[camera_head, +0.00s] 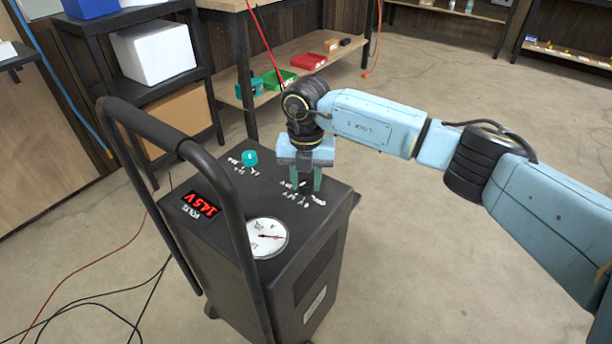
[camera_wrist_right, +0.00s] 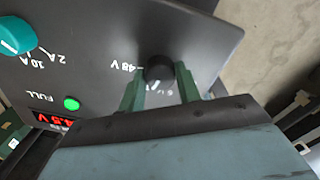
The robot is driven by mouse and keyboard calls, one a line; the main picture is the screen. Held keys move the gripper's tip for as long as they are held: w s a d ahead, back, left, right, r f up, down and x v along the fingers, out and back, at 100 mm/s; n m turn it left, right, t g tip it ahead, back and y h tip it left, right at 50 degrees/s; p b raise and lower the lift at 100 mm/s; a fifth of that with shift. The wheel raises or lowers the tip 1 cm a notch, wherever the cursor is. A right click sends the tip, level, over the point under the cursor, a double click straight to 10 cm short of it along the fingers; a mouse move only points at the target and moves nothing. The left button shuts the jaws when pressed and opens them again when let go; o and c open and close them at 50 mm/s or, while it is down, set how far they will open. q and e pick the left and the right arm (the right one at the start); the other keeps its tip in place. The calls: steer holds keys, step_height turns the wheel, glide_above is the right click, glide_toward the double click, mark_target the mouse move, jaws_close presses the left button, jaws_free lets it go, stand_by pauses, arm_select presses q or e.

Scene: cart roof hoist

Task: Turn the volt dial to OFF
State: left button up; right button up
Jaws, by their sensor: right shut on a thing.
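The volt dial is a black round knob (camera_wrist_right: 160,68) on the cart's dark top panel, with white marks around it; "48V" reads beside it in the right wrist view. My right gripper (camera_head: 305,186) comes down on it from above, and its green fingers (camera_wrist_right: 158,88) are shut on the knob from both sides. The pointer direction is too small to tell. My left gripper is not in view.
The black charger cart (camera_head: 225,225) has a tall handle (camera_head: 215,165), a teal knob (camera_head: 250,158), a red digit display (camera_head: 200,205) and a round gauge (camera_head: 267,238). A green light (camera_wrist_right: 71,104) marked "FULL" is lit. Cables (camera_head: 80,290) lie on the floor at left. Shelves stand behind.

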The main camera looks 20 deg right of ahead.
steer(key=n+p, duration=0.1)
steer(key=n, duration=0.1)
steer(key=shift+n, duration=0.8)
steer(key=n, duration=0.2)
steer(key=shift+n+p, duration=0.3)
steer(key=shift+p, duration=0.05)
steer(key=n, duration=0.4)
steer(key=shift+n, duration=0.3)
steer(key=n, duration=0.5)
steer(key=shift+n, duration=0.9)
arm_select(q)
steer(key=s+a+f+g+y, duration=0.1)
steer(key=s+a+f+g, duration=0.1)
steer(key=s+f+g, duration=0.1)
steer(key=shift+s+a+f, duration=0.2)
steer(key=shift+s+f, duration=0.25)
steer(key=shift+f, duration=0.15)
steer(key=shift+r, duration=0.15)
arm_select(e)
steer(key=shift+n, duration=0.3)
